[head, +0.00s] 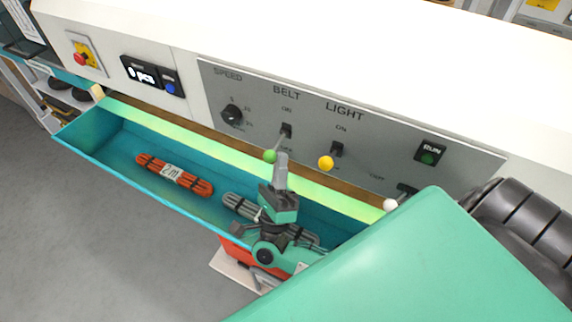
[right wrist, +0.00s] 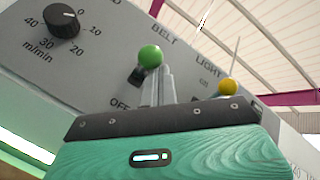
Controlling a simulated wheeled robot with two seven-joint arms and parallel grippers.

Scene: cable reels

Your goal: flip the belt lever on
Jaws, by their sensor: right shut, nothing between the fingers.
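The belt lever has a green ball knob (head: 270,156) and sits under the BELT label on the grey control panel (head: 225,85). In the head view it slants down from its slot, away from ON. My right gripper (head: 281,158) is shut and empty, its fingertips just right of the green knob. In the right wrist view the green knob (right wrist: 150,56) shows at the tips of the shut fingers (right wrist: 158,75); I cannot tell whether they touch. The fingers hide part of the lever and its lower label. My left gripper is out of view.
The light lever with a yellow knob (head: 326,163) is close on the right, and a white knob (head: 390,204) is farther right. A speed dial (head: 232,115) is on the left. Below, a teal trough (head: 110,145) holds an orange cable bundle (head: 175,174) and a grey one (head: 240,207).

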